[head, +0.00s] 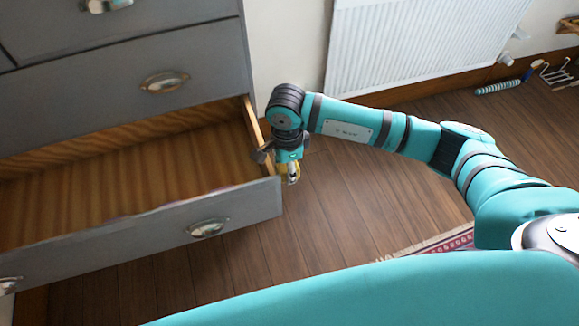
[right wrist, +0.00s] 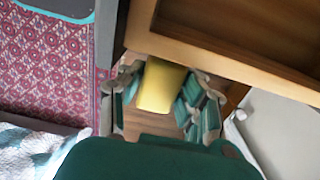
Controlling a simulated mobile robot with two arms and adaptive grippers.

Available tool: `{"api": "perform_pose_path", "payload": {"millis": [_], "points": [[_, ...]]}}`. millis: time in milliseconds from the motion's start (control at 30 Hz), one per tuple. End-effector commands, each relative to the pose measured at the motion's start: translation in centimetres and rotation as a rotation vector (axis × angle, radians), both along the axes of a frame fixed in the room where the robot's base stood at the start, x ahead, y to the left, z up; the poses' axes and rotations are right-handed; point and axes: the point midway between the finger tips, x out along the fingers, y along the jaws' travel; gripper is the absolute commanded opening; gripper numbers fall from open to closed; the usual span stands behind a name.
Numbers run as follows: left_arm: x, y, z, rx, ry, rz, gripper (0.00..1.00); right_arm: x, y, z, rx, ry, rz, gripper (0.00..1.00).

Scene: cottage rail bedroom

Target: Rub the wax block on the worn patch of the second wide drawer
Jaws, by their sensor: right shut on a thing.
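The second wide drawer (head: 150,226) of the grey chest is pulled open, with a bare wood inside and a cup handle (head: 208,228). My right gripper (head: 290,173) points down just outside the drawer's right side wall (head: 254,124). It is shut on the yellow wax block (right wrist: 160,86), which shows between the fingers in the right wrist view. There the wooden drawer side (right wrist: 222,45) lies close beside the block; I cannot tell whether they touch. I cannot make out the worn patch. My left gripper is not in view.
The closed wide drawer (head: 150,85) is above the open one. A white radiator (head: 410,45) is on the wall behind my right arm. The wooden floor (head: 345,215) right of the drawer is clear. A patterned rug (head: 450,241) lies nearer me.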

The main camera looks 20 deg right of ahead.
Motion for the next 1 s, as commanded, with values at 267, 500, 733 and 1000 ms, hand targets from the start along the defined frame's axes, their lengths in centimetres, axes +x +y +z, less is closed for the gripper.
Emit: {"api": "perform_pose_path", "payload": {"millis": [267, 500, 733, 1000], "points": [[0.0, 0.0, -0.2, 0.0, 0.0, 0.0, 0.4, 0.0, 0.6, 0.0, 0.0, 0.0, 0.001, 0.09], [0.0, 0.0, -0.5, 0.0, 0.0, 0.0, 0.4, 0.2, 0.8, -0.1, 0.0, -0.001, 0.001, 0.09], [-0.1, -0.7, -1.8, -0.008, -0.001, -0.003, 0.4, 1.9, 0.8, -0.3, 0.0, -0.002, 0.0, 0.09], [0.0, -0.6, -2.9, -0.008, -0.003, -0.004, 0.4, 3.5, 0.8, -0.2, 0.001, -0.002, 0.001, 0.09]]}}
